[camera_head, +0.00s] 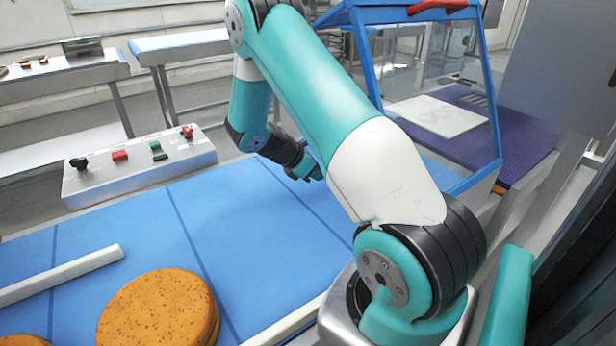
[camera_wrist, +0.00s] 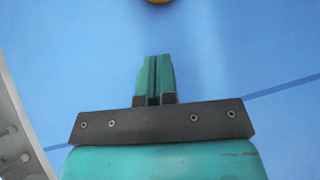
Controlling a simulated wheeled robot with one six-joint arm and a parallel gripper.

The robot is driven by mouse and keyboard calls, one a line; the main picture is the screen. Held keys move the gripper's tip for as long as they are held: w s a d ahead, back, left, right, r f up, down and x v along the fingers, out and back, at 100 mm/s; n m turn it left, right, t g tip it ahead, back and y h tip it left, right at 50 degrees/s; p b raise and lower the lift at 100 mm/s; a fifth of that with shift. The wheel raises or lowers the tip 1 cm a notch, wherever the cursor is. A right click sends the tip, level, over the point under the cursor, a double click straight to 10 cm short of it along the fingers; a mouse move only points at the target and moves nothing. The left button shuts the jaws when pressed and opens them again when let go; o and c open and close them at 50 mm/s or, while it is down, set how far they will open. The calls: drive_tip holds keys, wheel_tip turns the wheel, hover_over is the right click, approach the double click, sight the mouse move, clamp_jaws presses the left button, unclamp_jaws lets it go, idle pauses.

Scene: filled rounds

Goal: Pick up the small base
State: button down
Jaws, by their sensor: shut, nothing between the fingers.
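A brown-orange edge of a round base (camera_wrist: 158,1) shows at the top of the wrist view, mostly cut off, ahead of the fingertips and apart from them. I cannot tell its full size. In the head view a large speckled round base (camera_head: 160,308) lies on the blue belt at the front left, and part of another round (camera_head: 22,341) shows at the bottom left corner. My gripper (camera_wrist: 154,60) is shut and empty, above the blue surface. It also shows in the head view (camera_head: 312,174), partly hidden by my arm.
The blue belt (camera_head: 245,215) is clear in its middle. A white bar (camera_head: 62,274) lies at its left. A control box (camera_head: 140,168) with knobs stands along the far side. A blue-framed clear guard (camera_head: 440,80) stands at the back right.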

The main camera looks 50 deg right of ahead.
sight(328, 188)
drive_tip(key=b+x, duration=0.3)
drive_tip(key=x, duration=0.2)
drive_tip(key=shift+f, duration=0.3)
drive_tip(key=shift+s+d+r+b, duration=0.15)
drive_tip(key=shift+s+d+b, duration=0.15)
drive_tip(key=shift+d, duration=0.25)
drive_tip(key=shift+s+d+r+b, duration=0.2)
drive_tip(key=shift+s+d, duration=0.1)
drive_tip(key=shift+d, duration=0.25)
drive_tip(key=shift+s+d+r, duration=0.1)
drive_tip(key=shift+s+d, duration=0.15)
drive_tip(key=shift+d, duration=0.25)
drive_tip(key=shift+s+d, duration=0.1)
drive_tip(key=d, duration=0.1)
drive_tip(key=s+d+p, duration=0.1)
drive_tip(key=d, duration=0.1)
drive_tip(key=shift+s+r, duration=0.1)
drive_tip(key=shift+s, duration=0.2)
